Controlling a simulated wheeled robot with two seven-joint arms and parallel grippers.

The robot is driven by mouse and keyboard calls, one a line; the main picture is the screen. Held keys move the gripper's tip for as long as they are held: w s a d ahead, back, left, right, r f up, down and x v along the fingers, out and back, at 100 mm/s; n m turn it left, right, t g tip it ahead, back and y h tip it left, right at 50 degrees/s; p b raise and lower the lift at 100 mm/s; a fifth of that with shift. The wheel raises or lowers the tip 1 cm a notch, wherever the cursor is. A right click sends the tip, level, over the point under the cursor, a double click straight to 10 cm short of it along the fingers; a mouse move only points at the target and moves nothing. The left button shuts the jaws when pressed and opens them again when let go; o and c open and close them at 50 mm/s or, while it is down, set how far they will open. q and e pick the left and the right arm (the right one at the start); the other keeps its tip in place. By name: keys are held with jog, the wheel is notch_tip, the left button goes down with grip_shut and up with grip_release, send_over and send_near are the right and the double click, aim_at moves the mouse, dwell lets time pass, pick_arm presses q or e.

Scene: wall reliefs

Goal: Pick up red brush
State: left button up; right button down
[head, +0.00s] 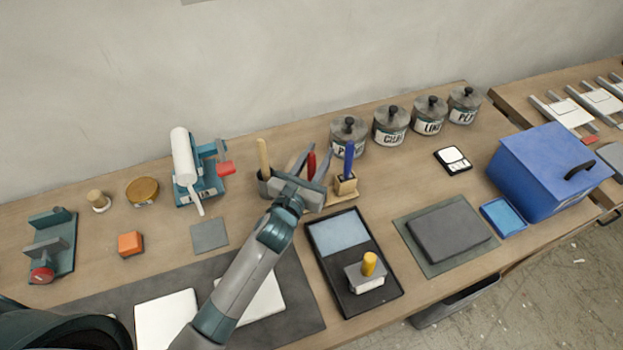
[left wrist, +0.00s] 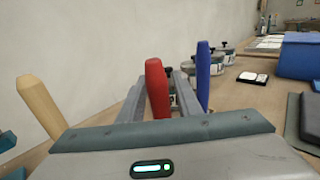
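The red brush (head: 311,160) stands upright at the middle of the table, its lower part hidden behind my left gripper (head: 311,166). In the left wrist view, its red handle (left wrist: 157,87) rises between the two grey fingers of my left gripper (left wrist: 160,97). The fingers are apart, one on each side of the handle, and I see no clear grip on it. My right gripper is not in view.
A wooden handle (head: 263,155) stands close left of my gripper; a blue handle (head: 349,158) stands close right in a wooden block (head: 345,184). Lidded jars (head: 349,134) line the back. A black tray (head: 381,301) lies in front.

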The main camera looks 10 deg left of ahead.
pick_arm(q)
grip_shut()
notch_tip(320, 180, up, 10)
jog(key=b, duration=0.1)
dwell(0.5)
dwell(0.5)
